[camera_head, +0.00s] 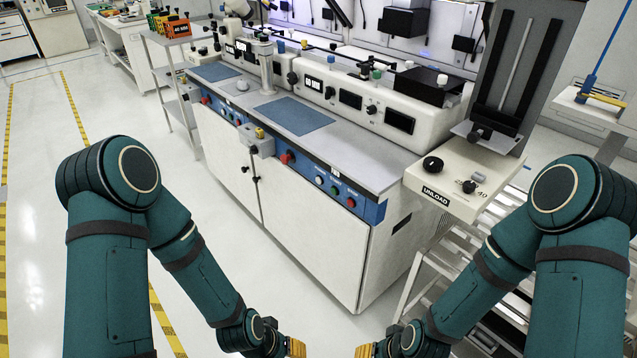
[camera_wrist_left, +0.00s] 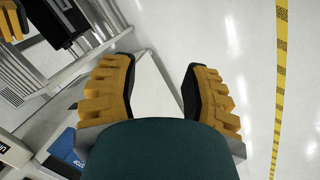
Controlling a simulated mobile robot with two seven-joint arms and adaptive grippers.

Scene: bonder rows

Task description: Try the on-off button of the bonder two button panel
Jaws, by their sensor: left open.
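The bonder (camera_head: 300,235) is a long white bench with a blue control strip along its front edge. At the right end of this strip is a blue panel (camera_head: 336,193) with small buttons, including a pale one and a red one (camera_head: 350,203). A blue panel (camera_wrist_left: 66,147) also shows at lower left in the left wrist view. My left gripper (camera_head: 296,347) is low in front of the bonder, apart from the panel; in the left wrist view it is open and empty (camera_wrist_left: 160,80). My right gripper (camera_head: 364,351) is at the bottom edge, mostly cut off; its fingers cannot be made out.
A red knob (camera_head: 288,157) sits further left on the strip. A white unit labelled UNLOAD (camera_head: 452,180) juts out at right, above a slatted metal rack (camera_head: 440,262). A grey cart (camera_head: 172,85) stands at left. The floor in front of the bonder is clear.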

